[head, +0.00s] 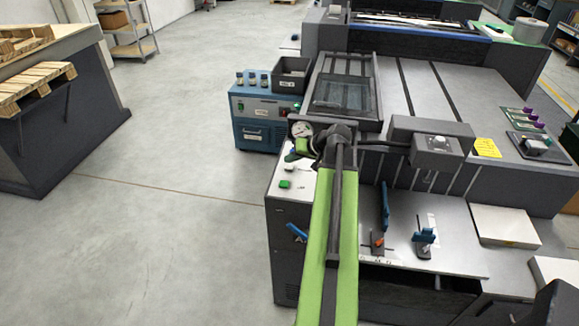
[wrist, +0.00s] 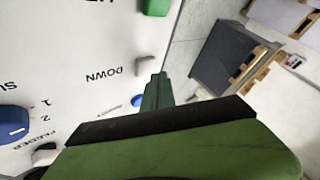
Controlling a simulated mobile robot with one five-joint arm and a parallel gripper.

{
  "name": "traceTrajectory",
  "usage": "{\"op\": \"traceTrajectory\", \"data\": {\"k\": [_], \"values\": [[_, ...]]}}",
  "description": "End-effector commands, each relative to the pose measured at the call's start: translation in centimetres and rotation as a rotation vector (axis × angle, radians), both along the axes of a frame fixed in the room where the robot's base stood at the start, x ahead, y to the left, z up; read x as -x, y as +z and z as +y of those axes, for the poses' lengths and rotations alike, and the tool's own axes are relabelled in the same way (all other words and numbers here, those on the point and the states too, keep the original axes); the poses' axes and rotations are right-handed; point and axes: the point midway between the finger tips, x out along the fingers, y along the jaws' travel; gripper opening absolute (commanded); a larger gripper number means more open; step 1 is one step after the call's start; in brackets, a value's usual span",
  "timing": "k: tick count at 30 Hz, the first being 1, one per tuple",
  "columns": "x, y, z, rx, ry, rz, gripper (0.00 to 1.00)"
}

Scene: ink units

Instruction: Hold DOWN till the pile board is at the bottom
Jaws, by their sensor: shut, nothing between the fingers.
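My gripper (wrist: 158,90) is shut and empty, its dark green fingertips pointing at a white control panel (wrist: 60,60). A grey button (wrist: 145,65) with the label DOWN beside it lies right by the fingertips. I cannot tell whether they touch it or whether it is pressed in. In the head view, the panel (head: 292,208) is on the machine's left side, partly behind my green arm.
A green button (wrist: 157,7) and a small blue button (wrist: 137,101) flank the DOWN button. A larger blue knob (wrist: 12,122) is by the FEEDER label. A blue cabinet (head: 262,118) stands behind the panel. The floor (head: 165,210) to the left is clear.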

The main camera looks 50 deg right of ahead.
Motion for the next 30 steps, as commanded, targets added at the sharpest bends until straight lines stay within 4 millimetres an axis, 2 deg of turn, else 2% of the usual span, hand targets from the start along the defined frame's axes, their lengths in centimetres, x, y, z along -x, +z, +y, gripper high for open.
{"op": "traceTrajectory", "data": {"k": [5, 30], "values": [[0.08, -0.84, 0.0, 0.0, 0.0, 0.0, 0.0], [0.11, -1.35, -0.04, -0.001, -0.001, 0.0, 0.0]]}}
